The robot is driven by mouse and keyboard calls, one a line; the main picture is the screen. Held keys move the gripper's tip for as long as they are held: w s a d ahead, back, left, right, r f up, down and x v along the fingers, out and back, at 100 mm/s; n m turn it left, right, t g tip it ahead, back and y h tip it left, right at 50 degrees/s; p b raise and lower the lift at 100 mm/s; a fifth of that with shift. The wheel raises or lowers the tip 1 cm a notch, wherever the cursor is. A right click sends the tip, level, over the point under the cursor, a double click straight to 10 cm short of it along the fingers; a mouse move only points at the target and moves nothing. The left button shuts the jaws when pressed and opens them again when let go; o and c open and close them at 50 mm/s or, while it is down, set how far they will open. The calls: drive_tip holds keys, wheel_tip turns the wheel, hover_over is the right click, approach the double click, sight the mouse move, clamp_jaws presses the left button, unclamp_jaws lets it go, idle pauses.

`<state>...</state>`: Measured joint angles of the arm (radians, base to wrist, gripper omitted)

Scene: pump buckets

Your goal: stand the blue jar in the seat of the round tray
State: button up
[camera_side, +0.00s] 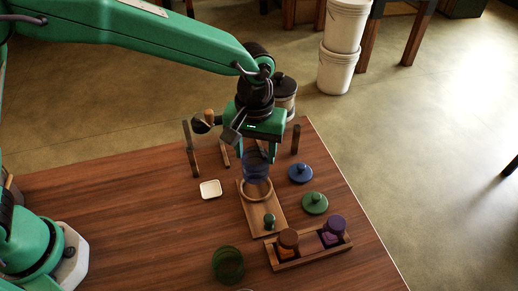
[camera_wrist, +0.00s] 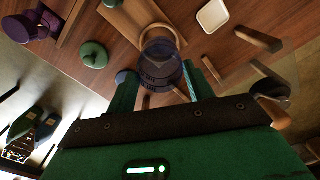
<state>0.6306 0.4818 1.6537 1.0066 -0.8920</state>
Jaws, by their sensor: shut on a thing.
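The blue jar (camera_side: 256,168) is translucent and upright between the two fingers of my gripper (camera_side: 257,156), which is shut on it. In the wrist view the jar (camera_wrist: 161,66) also shows between the fingertips (camera_wrist: 161,88). A round wooden ring (camera_side: 257,199) lies on a wooden board (camera_side: 248,212), just below and in front of the jar in the side view. The jar's lower end overlaps the ring's far part. I cannot tell whether its base touches the board. The ring also shows in the wrist view (camera_wrist: 183,40), partly behind the jar.
A green knob (camera_side: 269,220) stands on the board's near end. A blue lid (camera_side: 300,172) and green lid (camera_side: 314,203) lie right. A wooden rack (camera_side: 277,262) holds orange and purple jars. A green jar (camera_side: 228,265) stands in front, a white dish (camera_side: 210,189) left.

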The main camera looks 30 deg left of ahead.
drive_tip(key=shift+f, duration=1.85)
drive_tip(key=shift+f, duration=0.9)
idle(0.9)
drive_tip(key=o, duration=1)
drive_tip(key=shift+r, duration=3.45)
